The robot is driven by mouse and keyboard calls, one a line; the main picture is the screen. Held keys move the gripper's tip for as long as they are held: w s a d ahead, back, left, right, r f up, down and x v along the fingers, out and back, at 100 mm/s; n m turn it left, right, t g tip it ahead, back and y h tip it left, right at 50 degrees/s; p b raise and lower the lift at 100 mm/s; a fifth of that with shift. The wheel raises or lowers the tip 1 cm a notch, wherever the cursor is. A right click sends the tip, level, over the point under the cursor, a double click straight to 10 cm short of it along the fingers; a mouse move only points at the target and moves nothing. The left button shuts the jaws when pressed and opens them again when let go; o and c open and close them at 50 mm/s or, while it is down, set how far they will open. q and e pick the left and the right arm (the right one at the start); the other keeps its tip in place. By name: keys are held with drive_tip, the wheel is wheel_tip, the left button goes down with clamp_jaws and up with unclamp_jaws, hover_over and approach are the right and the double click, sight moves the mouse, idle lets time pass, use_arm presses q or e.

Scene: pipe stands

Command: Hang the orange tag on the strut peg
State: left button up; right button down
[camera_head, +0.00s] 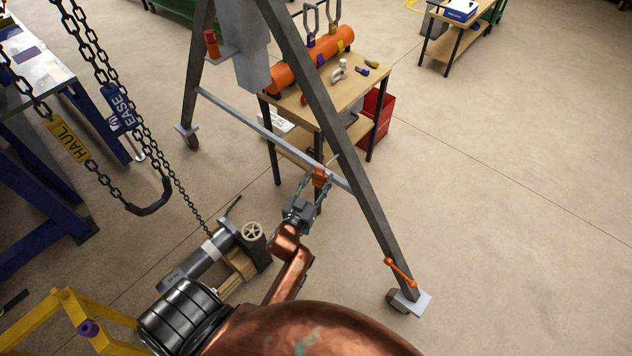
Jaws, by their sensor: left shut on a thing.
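My left gripper (312,187) reaches up from the bottom centre and is shut on the orange tag (320,177). The tag is small in the picture and partly covered by the fingers. The tag and fingertips overlap the grey cross strut (262,130) of the A-frame stand near its right end. A thin grey piece, perhaps the strut peg (333,160), shows just above the tag. I cannot tell whether the tag touches the peg or strut. My right gripper is not in view.
The stand's dark right leg (352,160) runs down close by, with an orange handle (400,271) low on it. A wooden workbench (340,92) stands behind the strut. Chains (105,65) hang at left. A grey pipe assembly (215,252) lies below left. Floor at right is clear.

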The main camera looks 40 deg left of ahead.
use_arm(q)
drive_tip(key=w+f+b, duration=0.1)
drive_tip(key=w+b, duration=0.1)
drive_tip(key=w, duration=0.4)
drive_tip(key=shift+w+d+b, duration=0.25)
drive_tip(key=shift+d+b, duration=0.05)
drive_tip(key=shift+b, duration=0.1)
idle(0.3)
drive_tip(key=shift+f, duration=0.15)
idle(0.5)
drive_tip(key=o, duration=1)
drive_tip(key=shift+w+f, duration=0.15)
drive_tip(key=shift+w, duration=0.05)
drive_tip(key=shift+c, duration=0.2)
drive_tip(key=shift+o, duration=0.4)
drive_tip(key=shift+s, duration=0.1)
